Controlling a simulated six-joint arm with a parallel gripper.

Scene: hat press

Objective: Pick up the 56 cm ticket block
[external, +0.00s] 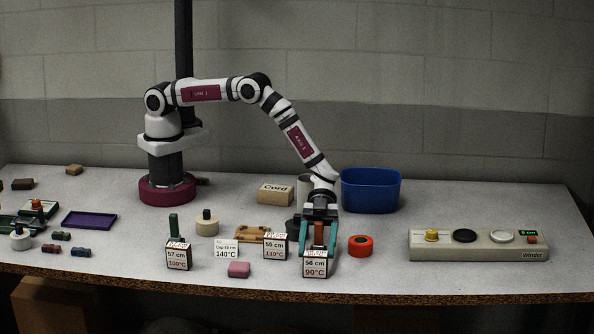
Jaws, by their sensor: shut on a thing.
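The 56 cm ticket block (315,266) is a dark block with a white label reading "56 cm" and "90°C", near the front edge of the table. An orange-brown upright handle rises from its top. My gripper (318,240) points down over this block, with its teal fingers on either side of the handle and shut on it. The block looks upright, at about table height; I cannot tell whether it touches the table.
The 57 cm block (179,256), with a green handle, and the 59 cm block (275,246) stand to the left. A blue bin (371,191) and Winder panel (478,245) are further right. A pink piece (239,270) lies in front.

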